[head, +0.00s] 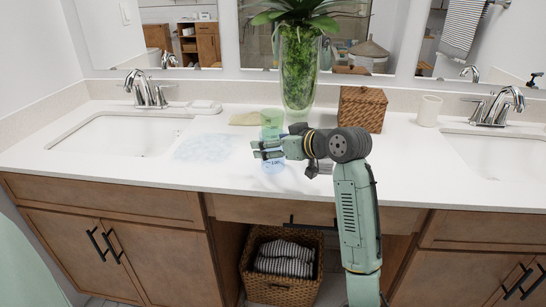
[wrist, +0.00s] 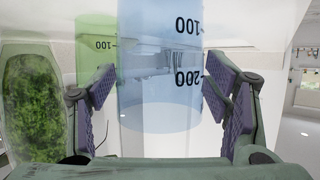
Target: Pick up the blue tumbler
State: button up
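The clear blue tumbler (head: 272,167) stands on the white counter, partly hidden by my gripper in the head view. In the wrist view the blue tumbler (wrist: 158,90) is large and upright between the fingers, with black volume marks. My gripper (head: 258,150) is open at the tumbler. In the wrist view my gripper (wrist: 160,85) shows a finger on each side with a visible gap to the tumbler, so it looks not clamped. A green tumbler (head: 271,121) stands just behind; it also shows at left in the wrist view (wrist: 97,50).
A glass vase with a plant (head: 299,75) and a wicker box (head: 362,108) stand behind. A white cup (head: 429,110) is further right. Sinks lie left (head: 125,135) and right (head: 490,152). A clear patterned item (head: 205,147) lies left of my gripper. The front counter is free.

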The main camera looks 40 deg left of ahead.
jog(key=c, duration=1)
jog(key=shift+r, duration=0.1)
